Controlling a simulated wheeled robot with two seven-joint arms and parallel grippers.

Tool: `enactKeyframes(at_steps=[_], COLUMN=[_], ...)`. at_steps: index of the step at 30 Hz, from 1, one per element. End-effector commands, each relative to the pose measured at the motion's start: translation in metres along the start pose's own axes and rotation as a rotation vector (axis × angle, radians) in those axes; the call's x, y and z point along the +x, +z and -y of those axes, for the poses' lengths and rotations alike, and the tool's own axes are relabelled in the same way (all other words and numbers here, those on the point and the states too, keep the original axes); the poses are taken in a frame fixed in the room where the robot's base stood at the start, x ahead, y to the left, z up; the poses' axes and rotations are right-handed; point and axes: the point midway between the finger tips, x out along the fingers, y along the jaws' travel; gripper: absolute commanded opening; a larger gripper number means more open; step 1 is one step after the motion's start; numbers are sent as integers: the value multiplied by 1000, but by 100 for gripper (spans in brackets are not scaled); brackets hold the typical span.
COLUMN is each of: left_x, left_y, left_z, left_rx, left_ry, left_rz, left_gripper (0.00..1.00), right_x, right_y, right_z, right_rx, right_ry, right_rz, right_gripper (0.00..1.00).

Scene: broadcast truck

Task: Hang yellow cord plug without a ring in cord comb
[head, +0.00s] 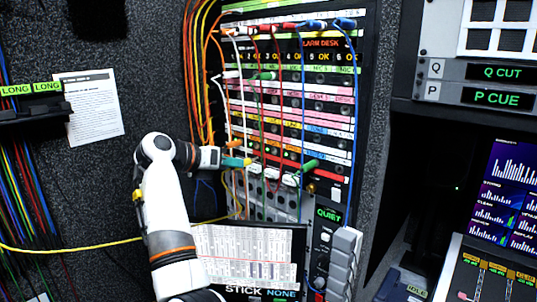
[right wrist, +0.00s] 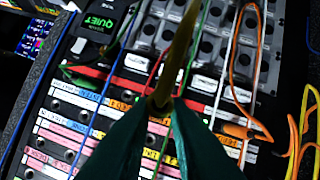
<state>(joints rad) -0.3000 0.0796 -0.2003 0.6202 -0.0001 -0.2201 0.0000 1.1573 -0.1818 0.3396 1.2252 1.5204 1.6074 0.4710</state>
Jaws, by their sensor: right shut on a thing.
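My right gripper (head: 236,162) is at the patch panel, its teal fingers pointing right at the lower rows. In the right wrist view its fingers (right wrist: 160,108) are shut on the yellow cord plug (right wrist: 163,98). The plug's tip and any ring on it are hidden or too small to tell. Its yellow cord (right wrist: 182,50) runs away from the fingers. In the head view a yellow cord (head: 100,244) crosses low from the left. The black cord comb (head: 30,112), under two LONG labels, is on the left wall, far from the gripper. My left gripper is out of view.
The patch panel (head: 318,118) holds several plugged cords, white, red, green and blue. An orange plug (right wrist: 242,132) is near the fingers in the wrist view. Orange and yellow cords (head: 193,75) hang left of the panel. A paper sheet (head: 95,107) is beside the comb.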

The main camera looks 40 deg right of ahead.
Motion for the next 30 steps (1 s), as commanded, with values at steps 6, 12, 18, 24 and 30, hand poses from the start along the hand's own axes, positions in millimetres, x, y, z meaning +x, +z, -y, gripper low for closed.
enactKeyframes(at_steps=[6,12,18,24,30], left_x=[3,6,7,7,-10], left_y=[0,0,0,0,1], left_z=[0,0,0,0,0], left_rx=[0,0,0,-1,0], left_ry=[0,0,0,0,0], left_rz=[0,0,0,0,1], left_gripper=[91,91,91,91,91], right_x=[-10,-21,-27,-27,-39], right_y=[5,9,11,11,-7], right_z=[0,0,0,0,-4], right_rx=[0,1,1,1,-83], right_ry=[-2,-2,-1,0,-37], right_rz=[0,0,0,-1,-26], right_gripper=[0,0,0,0,0])
